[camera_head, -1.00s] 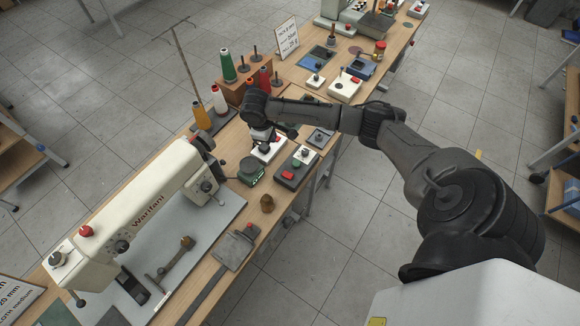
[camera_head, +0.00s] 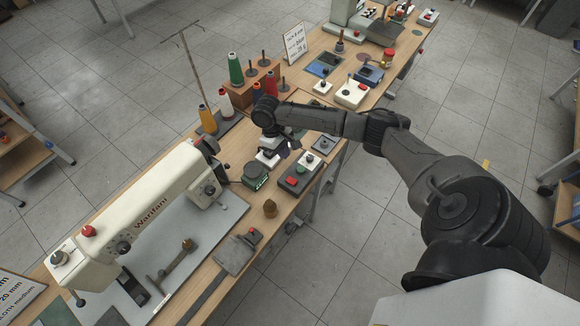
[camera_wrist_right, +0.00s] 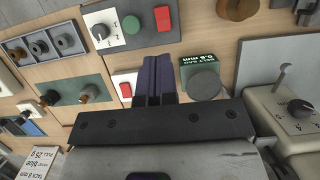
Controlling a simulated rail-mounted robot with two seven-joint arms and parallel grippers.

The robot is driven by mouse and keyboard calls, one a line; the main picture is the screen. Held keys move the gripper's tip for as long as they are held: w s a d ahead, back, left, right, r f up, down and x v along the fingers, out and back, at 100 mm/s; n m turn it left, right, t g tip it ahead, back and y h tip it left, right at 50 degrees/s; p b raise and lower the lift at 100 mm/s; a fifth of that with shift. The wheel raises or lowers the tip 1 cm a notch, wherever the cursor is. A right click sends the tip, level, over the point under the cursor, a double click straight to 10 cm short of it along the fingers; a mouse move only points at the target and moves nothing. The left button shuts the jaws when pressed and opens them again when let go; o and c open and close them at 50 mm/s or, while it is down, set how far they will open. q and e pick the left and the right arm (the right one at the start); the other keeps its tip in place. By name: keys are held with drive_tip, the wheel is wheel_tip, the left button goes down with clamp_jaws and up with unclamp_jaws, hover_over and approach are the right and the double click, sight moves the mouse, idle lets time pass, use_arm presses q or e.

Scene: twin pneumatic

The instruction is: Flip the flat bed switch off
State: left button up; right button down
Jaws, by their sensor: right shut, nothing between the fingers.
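My right gripper (camera_head: 280,148) is shut with nothing between its fingers. It hangs over a white switch box (camera_head: 268,159), which it partly hides in the head view. In the right wrist view, the dark fingers (camera_wrist_right: 158,66) appear beside this white box with its red rocker (camera_wrist_right: 125,88). The rocker's position and any contact cannot be told. Beyond the fingertips lies a control box (camera_wrist_right: 145,22) with a dial, a green button and a red rectangular switch. The cream flat-bed sewing machine (camera_head: 150,205) stands at the left on a grey plate. My left gripper is out of view.
A green-based device with a round grey top (camera_head: 256,174) sits beside the switch boxes, close to the fingers. Thread spools (camera_head: 236,69) stand behind. A brown knob (camera_head: 270,208) and a grey pedal-like pad (camera_head: 236,255) lie nearer the front edge. More boxes line the bench farther right.

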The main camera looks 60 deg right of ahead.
sight(296, 182)
drive_tip(key=x, duration=1.3)
drive_tip(key=shift+s+a+f, duration=0.1)
drive_tip(key=shift+f, duration=0.1)
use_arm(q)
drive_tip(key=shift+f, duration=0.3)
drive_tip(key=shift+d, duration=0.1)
